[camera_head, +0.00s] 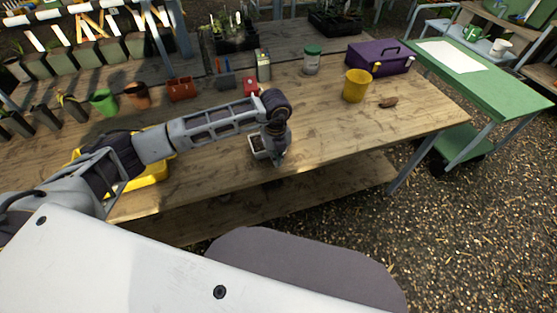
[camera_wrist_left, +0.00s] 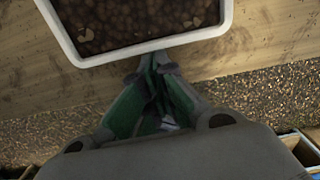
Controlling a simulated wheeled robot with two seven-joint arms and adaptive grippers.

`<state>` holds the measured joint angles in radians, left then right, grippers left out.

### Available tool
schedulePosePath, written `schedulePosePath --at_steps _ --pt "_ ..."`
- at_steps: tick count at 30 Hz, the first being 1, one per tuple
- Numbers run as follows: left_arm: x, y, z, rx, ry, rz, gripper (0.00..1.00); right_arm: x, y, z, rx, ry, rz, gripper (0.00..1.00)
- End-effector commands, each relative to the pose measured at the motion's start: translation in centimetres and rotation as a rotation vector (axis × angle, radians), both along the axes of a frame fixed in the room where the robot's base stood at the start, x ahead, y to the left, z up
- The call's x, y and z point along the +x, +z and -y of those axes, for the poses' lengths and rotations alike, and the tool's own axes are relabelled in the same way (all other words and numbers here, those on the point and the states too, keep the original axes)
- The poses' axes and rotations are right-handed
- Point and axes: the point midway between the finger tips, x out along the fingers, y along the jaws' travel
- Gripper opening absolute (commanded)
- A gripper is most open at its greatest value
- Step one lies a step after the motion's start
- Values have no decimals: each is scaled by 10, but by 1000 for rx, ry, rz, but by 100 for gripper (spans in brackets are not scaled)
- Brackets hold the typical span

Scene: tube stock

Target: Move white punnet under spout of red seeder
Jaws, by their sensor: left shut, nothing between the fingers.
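The white punnet (camera_head: 254,149) stands on the wooden bench near its front edge, partly hidden behind my left gripper. In the left wrist view its white rim (camera_wrist_left: 150,47) surrounds a dark brown, lumpy fill. My left gripper (camera_head: 279,160) points down at the punnet's right front side. In the wrist view the fingertips (camera_wrist_left: 152,66) are together, empty, right at the punnet's near rim; I cannot tell if they touch it. A red item (camera_head: 182,89) and a smaller red item (camera_head: 250,86) stand farther back; I cannot tell which is the seeder, and no spout shows clearly. My right gripper is out of view.
A green pot (camera_head: 103,102), a brown pot (camera_head: 136,95) and a carton (camera_head: 263,65) stand behind my left arm. A jar (camera_head: 312,61), yellow pot (camera_head: 355,86) and purple box (camera_head: 372,57) stand to the right.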

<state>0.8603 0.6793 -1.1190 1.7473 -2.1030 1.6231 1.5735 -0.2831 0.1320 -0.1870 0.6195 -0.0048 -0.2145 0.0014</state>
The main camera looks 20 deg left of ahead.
Motion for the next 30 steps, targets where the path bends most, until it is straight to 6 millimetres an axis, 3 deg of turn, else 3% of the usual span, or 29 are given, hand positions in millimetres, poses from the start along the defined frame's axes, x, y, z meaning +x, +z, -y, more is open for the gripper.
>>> schedulePosePath --at_steps 20,30 --pt "11 -1 -8 0 1 0 0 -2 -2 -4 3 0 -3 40" --pt "47 -2 -35 1 3 2 0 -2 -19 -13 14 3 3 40"
